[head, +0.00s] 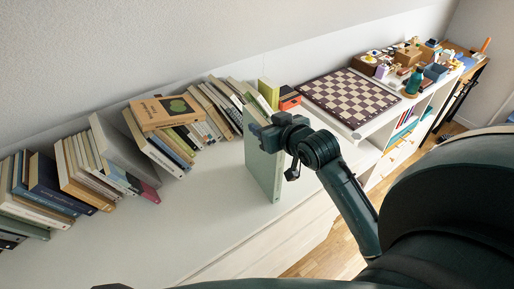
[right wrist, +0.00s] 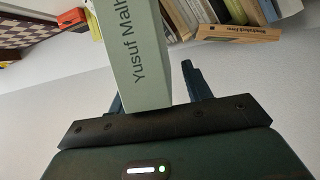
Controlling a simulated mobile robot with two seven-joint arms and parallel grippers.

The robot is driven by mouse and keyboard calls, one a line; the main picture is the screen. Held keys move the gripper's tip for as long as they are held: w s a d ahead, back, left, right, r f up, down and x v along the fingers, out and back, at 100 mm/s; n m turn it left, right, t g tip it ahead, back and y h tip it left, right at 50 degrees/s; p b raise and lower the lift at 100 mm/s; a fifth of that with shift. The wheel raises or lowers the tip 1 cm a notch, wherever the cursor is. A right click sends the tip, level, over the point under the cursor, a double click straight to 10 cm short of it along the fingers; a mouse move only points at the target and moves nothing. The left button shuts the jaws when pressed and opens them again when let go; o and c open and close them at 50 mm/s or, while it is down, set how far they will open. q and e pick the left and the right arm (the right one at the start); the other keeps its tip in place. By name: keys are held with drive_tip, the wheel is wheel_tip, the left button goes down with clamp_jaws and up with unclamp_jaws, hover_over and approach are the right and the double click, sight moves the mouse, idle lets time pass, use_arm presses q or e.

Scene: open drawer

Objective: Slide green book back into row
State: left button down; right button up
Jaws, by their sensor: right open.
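The pale green book (head: 262,165) stands upright on the white shelf top, pulled out in front of the row of books (head: 222,105). My right gripper (head: 271,132) is at its upper part. In the right wrist view the book's spine (right wrist: 135,50), lettered "Yusuf Malh…", lies between the two open fingers (right wrist: 155,90). A gap shows between the book and the right-hand finger; contact at the left-hand finger is hard to tell. The book's lower part is hidden in the wrist view. My left gripper is not in view.
Leaning books (head: 85,170) fill the left of the shelf top. An orange-tan book (head: 166,112) lies flat across others. A yellow-green book (head: 268,92) and a chessboard (head: 348,97) are right of the row. The shelf top (head: 205,205) left of the green book is clear.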

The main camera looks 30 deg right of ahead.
drive_tip(key=shift+s, duration=0.15)
drive_tip(key=shift+c, duration=0.2)
clamp_jaws()
drive_tip(key=shift+r, duration=0.1)
idle(0.9)
drive_tip(key=shift+r, duration=0.1)
